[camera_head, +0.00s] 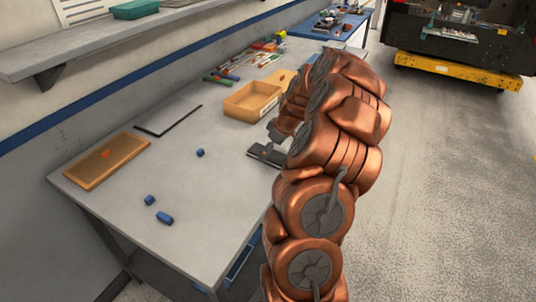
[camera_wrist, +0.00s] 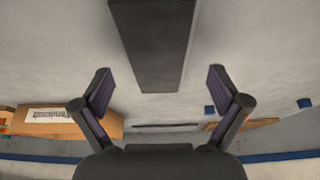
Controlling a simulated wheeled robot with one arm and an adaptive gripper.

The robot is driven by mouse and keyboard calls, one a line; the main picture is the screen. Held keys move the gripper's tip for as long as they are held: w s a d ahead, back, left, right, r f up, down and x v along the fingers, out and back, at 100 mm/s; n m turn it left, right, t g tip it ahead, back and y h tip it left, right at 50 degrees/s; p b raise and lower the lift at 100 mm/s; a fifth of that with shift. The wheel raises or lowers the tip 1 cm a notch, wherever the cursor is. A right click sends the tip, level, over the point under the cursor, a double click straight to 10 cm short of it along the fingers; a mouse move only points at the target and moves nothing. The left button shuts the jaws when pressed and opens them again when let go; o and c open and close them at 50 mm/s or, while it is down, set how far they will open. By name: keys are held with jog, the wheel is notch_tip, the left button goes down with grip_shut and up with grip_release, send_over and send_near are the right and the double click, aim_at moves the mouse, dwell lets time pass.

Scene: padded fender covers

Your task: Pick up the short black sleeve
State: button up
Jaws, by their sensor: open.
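I cannot make out a short black sleeve for certain. A long dark flat bar (camera_wrist: 153,45) fills the upper middle of the wrist view, its near end close to the gap between my fingers. A dark flat piece (camera_head: 266,154) in the head view, at the table's right side beside my arm, looks like the same thing. My gripper (camera_wrist: 160,88) is open, with its two fingers wide apart and nothing between the tips. In the head view it is mostly hidden by my copper-coloured arm.
Blue pieces lie on the table (camera_head: 190,240): one mid-table (camera_head: 200,153), two near the front (camera_head: 165,218). Coloured tools lie farther back. The front middle is mostly clear.

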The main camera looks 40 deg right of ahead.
jog(key=shift+x, duration=0.75)
jog(key=c, duration=1.1)
jog(key=shift+r+b, duration=0.3)
jog(key=shift+r, duration=0.2)
notch_tip(320, 180, up, 2)
jog(key=shift+s+r+b, duration=0.1)
jog(key=shift+r+b, duration=0.15)
jog(key=shift+b, duration=0.45)
jog(key=s+d+r+b, duration=0.1)
jog(key=s+b, duration=0.3)
jog(key=s, duration=1.1)
jog(key=shift+s+d+r+b, duration=0.25)
jog(key=shift+s+b, duration=0.15)
